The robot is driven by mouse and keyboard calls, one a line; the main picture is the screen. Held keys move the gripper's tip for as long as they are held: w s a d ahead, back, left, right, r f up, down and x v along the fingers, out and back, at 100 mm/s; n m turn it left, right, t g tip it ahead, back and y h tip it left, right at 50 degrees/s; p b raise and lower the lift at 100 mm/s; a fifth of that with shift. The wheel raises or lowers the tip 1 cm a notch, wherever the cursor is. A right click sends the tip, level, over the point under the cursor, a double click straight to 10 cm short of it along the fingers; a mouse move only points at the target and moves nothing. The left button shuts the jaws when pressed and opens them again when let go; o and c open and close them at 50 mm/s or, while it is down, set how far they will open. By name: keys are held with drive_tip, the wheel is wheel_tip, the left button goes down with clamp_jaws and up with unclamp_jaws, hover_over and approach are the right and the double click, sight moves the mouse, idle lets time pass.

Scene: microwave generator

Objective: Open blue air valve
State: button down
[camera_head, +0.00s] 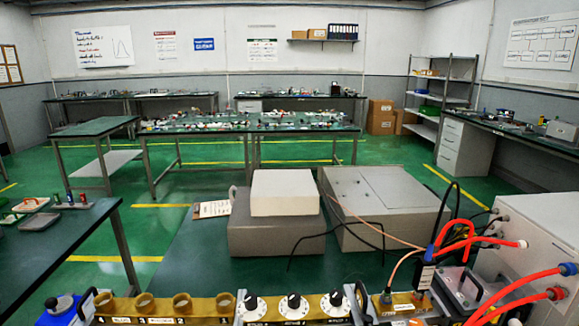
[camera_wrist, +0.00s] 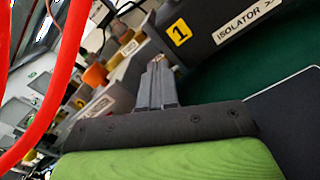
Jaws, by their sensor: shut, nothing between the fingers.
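My gripper (camera_wrist: 157,66) shows in the wrist view with its grey fingers together and nothing between them. Its tips are near a dark box with a yellow "1" label and an "ISOLATOR" label (camera_wrist: 240,25); I cannot tell whether they touch it. No blue valve is clear in the wrist view. In the head view, a small blue part (camera_head: 429,252) sits at the base of the red tubes at right, and a blue fitting (camera_head: 568,268) is at the right edge. I cannot tell which is the air valve. I cannot make out my gripper in the head view.
Red hoses (camera_wrist: 62,75) cross the left of the wrist view. In the head view, a white-grey cabinet (camera_head: 535,240) stands at right. Grey boxes (camera_head: 385,212) and a white box (camera_head: 285,190) are on the bench, with a row of black-and-white knobs (camera_head: 293,305) in front.

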drive_tip(key=shift+w+r, duration=0.15)
drive_tip(key=shift+w, duration=0.05)
drive_tip(key=shift+d+r+p, duration=0.15)
drive_tip(key=shift+r+p, duration=0.2)
drive_tip(key=shift+p, duration=0.3)
drive_tip(key=shift+s+d+f+p, duration=0.1)
drive_tip(key=shift+s+f+p, duration=0.2)
drive_tip(key=shift+s, duration=0.1)
drive_tip(key=s+p, duration=0.1)
drive_tip(key=s, duration=0.3)
drive_tip(key=shift+s, duration=0.2)
drive_tip(key=shift+f, duration=0.1)
